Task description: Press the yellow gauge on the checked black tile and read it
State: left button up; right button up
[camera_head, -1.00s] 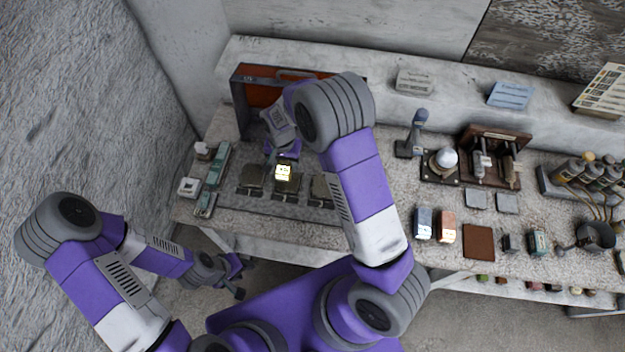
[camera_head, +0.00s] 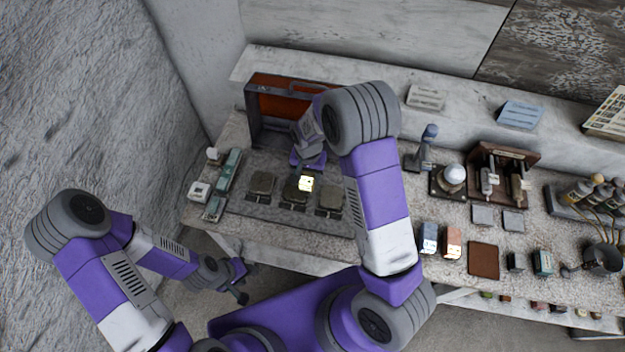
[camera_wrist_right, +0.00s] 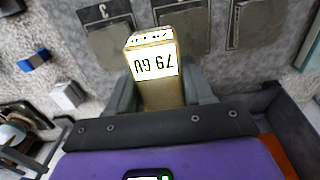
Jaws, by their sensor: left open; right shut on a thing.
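The yellow gauge (camera_head: 306,184) is a small block with a white label. My right gripper (camera_wrist_right: 160,92) is shut on it; the label shows upside down in the wrist view as "79 GU" (camera_wrist_right: 153,66). In the head view the gauge overlaps the right part of the middle dark tile (camera_head: 292,196); contact cannot be told. A left tile (camera_head: 263,183) and a right tile (camera_head: 330,199) flank it. No checked pattern is clear on any of them. My left gripper (camera_head: 240,282) is open and empty, low in front of the bench.
An orange-lined open case (camera_head: 283,104) stands behind the tiles. Green and white blocks (camera_head: 228,170) lie left. To the right are a blue block (camera_head: 429,237), an orange block (camera_head: 453,242), a brown pad (camera_head: 483,258) and a white dome on a base (camera_head: 453,174).

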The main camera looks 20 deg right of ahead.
jog(key=p, duration=0.2)
send_over(332, 197)
pick_arm(q)
jog(key=shift+f+b, duration=0.65)
jog(key=shift+b, duration=1.45)
pick_arm(e)
jog(key=shift+w+f, duration=0.15)
jog(key=shift+f, duration=2.65)
pick_arm(q)
jog(key=shift+f+b, duration=0.55)
pick_arm(e)
jog(key=shift+f, duration=0.6)
pick_arm(q)
notch_tip(332, 197, up, 5)
jog(key=p, duration=0.5)
jog(key=shift+r, duration=0.1)
pick_arm(e)
notch_tip(332, 197, up, 7)
